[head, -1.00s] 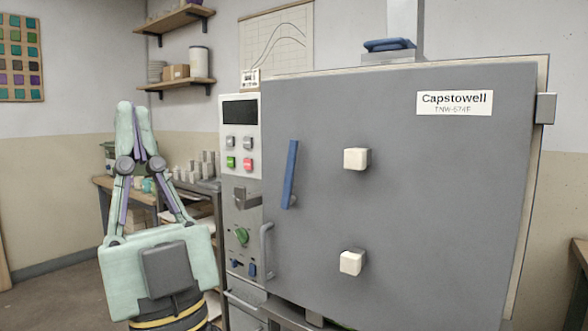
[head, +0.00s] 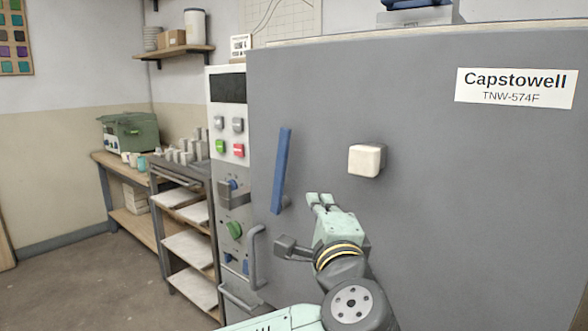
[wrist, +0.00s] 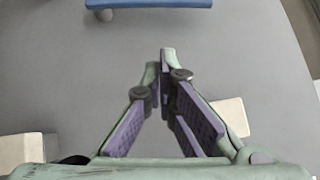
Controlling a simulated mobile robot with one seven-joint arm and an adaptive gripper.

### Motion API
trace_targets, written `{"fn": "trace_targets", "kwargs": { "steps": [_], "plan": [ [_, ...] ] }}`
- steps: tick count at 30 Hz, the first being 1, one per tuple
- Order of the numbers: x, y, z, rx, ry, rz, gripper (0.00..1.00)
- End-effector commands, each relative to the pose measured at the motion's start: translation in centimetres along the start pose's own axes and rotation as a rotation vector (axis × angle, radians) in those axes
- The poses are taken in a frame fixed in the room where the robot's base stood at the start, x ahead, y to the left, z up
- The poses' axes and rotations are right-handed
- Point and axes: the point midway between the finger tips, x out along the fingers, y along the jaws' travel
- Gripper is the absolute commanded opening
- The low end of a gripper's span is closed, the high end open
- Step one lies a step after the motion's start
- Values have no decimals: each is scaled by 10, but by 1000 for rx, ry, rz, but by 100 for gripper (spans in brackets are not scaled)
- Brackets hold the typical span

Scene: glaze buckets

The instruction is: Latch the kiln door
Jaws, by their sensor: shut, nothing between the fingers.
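The grey kiln door (head: 420,130) fills the right of the head view. Its blue latch handle (head: 281,170) stands nearly upright, leaning slightly, near the door's left edge. The handle also crosses the top of the wrist view (wrist: 150,3). A grey catch bracket (head: 232,195) is on the control panel to the left, apart from the handle. My gripper (head: 318,197) is in front of the door, right of the handle's lower end and apart from it. In the wrist view its fingers (wrist: 160,62) meet at the tips, empty, with the door behind them.
A white plug (head: 366,160) sticks out of the door; two pale blocks show in the wrist view (wrist: 230,117). A grey pull handle (head: 255,256) is below the latch handle. The control panel (head: 227,120) and a shelf rack (head: 187,215) stand left. Floor is free at lower left.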

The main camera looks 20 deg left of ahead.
Motion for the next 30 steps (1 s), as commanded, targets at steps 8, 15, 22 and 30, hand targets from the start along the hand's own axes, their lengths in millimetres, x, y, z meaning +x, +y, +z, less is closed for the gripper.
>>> {"fn": "trace_targets", "kwargs": {
  "steps": [8, 15, 22, 30],
  "plan": [
    [1, -1, 0, -3, 1, -2, 0],
    [26, -3, 1, -3, -1, 1, 0],
    [76, -5, 1, -2, -1, -1, 0],
    [117, -4, 18, -2, -1, -3, 0]
  ]
}}
